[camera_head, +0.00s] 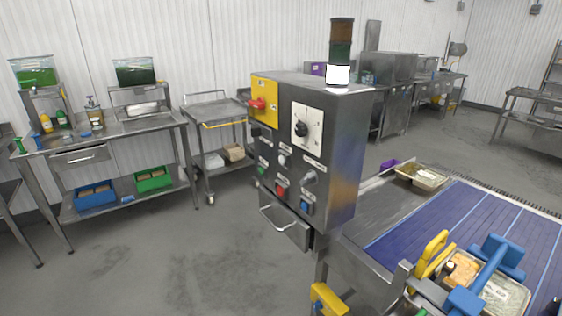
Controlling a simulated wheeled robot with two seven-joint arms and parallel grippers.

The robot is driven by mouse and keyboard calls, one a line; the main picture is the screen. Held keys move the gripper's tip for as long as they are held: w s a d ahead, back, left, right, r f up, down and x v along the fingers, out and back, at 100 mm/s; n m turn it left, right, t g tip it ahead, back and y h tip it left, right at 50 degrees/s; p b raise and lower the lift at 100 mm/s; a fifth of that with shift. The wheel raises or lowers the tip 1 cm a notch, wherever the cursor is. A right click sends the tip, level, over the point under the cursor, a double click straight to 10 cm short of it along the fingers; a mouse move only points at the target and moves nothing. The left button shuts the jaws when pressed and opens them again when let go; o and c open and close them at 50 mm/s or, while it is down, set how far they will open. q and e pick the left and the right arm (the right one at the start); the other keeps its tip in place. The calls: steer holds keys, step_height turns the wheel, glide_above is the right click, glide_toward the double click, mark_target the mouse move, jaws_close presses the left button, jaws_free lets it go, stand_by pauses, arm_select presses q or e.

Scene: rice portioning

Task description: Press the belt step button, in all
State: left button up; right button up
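A grey control box (335,150) stands in the middle on a post. Its front face carries a red switch (257,104) on a yellow plate and a black dial (301,129) on a white plate. Below are a green button (262,171), a white button (282,160), a red button (280,191), a blue button (305,207) and a grey knob (310,177). Their labels are too small to read, so I cannot tell which is the belt step button. The blue belt (425,229) lies to the right.
A metal tray (421,178) of food sits at the belt's far end. A yellow part (328,299) shows below the box. The floor to the left is clear.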

steer(key=shift+d, duration=0.1)
jaws_close()
stand_by(1.4)
